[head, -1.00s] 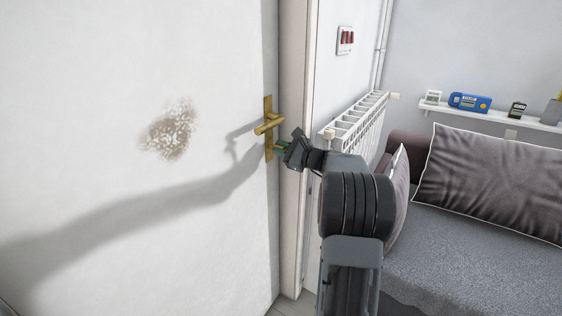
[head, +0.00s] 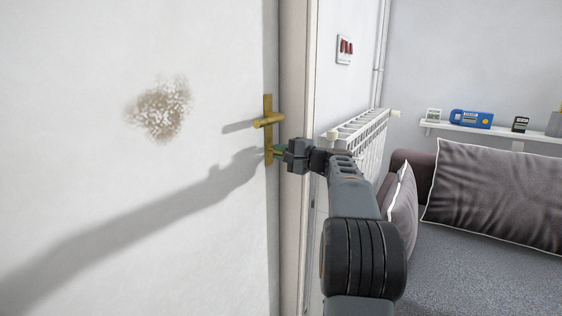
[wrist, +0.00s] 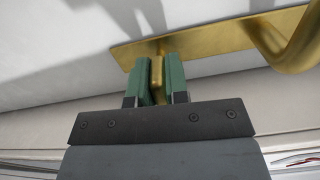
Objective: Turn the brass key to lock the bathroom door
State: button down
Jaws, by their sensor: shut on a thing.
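The white door (head: 120,200) fills the left of the head view and looks shut against its frame. It carries a brass plate (head: 268,105) with a brass lever handle (head: 268,121). My gripper (head: 276,152) is at the lower part of the plate, below the lever. In the wrist view, the green fingers of my gripper (wrist: 158,75) are shut on the brass key (wrist: 157,78), which stands out from the plate (wrist: 190,42). The fingers cover the key's sides. The lever (wrist: 290,50) shows at the right of the wrist view.
A white radiator (head: 355,135) is on the wall just right of the door frame (head: 292,90). A grey sofa (head: 470,255) with cushions stands at the right. A shelf (head: 490,134) with small devices and a red-switch panel (head: 345,48) are on the walls.

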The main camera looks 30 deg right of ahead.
jog(key=shift+n+b, duration=0.45)
jog(key=shift+n, duration=0.15)
jog(key=c, duration=1.1)
grip_release()
jog(key=p+v, duration=0.2)
jog(key=v, duration=1.2)
jog(key=shift+w, duration=0.1)
